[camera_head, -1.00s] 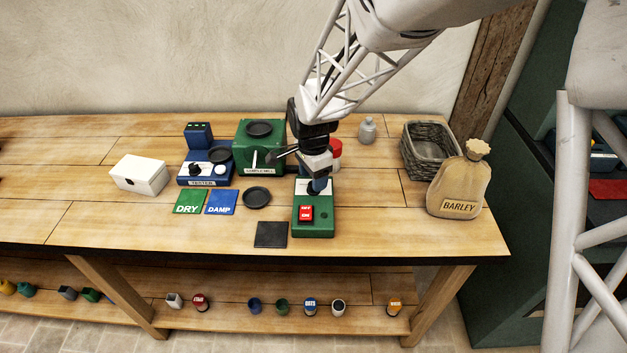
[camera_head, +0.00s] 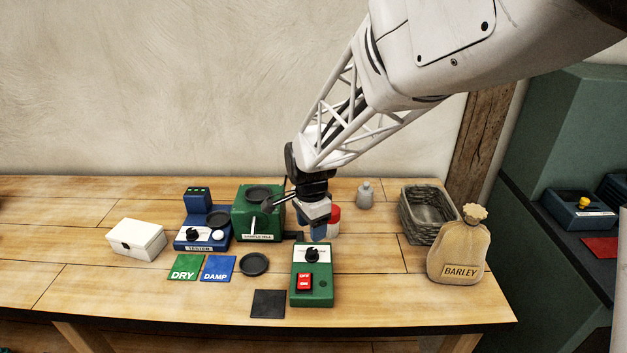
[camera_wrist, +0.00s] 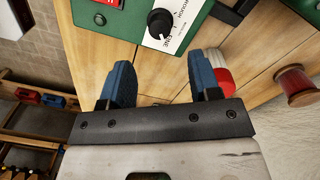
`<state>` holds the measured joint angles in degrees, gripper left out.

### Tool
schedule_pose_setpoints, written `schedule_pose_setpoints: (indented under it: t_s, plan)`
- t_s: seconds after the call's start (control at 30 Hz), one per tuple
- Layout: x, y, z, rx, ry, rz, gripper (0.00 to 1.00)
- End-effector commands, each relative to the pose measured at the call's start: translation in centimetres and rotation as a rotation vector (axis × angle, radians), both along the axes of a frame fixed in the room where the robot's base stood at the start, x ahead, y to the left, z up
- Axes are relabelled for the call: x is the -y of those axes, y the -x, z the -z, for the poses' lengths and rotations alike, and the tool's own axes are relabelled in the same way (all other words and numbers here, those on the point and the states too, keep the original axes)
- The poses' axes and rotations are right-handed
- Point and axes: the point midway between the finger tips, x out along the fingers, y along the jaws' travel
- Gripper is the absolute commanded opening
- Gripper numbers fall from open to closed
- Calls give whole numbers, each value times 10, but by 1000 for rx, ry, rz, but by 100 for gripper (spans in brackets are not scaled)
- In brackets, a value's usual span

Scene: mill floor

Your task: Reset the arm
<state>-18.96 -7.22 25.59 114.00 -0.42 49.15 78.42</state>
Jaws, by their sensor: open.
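My gripper (camera_head: 318,230) hangs above the table, behind the knob end of the green switch box (camera_head: 325,290). Its two blue fingers stand apart with nothing between them in the wrist view (camera_wrist: 160,80). The box has a black knob (camera_head: 312,256) on a white plate and a red OFF/ON switch (camera_head: 304,282). The knob also shows beyond the fingers in the wrist view (camera_wrist: 160,23), clear of them. My arm reaches in from the upper right.
The green mill (camera_head: 258,222) stands left of my gripper, and a red-lidded jar (camera_head: 334,213) is close behind it. A grey bottle (camera_head: 365,195), wicker basket (camera_head: 405,220) and barley sack (camera_head: 460,250) are to the right. A blue tester (camera_head: 190,235) and white box (camera_head: 135,240) are left.

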Motion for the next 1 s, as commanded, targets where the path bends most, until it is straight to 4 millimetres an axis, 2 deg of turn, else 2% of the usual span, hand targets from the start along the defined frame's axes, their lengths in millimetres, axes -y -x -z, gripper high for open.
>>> schedule_pose_setpoints:
  t_s: [0.27,0.47,0.73,1.0]
  plan:
    - [11,7,-11,10,-5,-35,57]
    - [39,29,-39,37,-12,-136,57]
    - [91,80,-84,89,-14,-346,57]
    - [136,141,-115,142,5,-563,57]
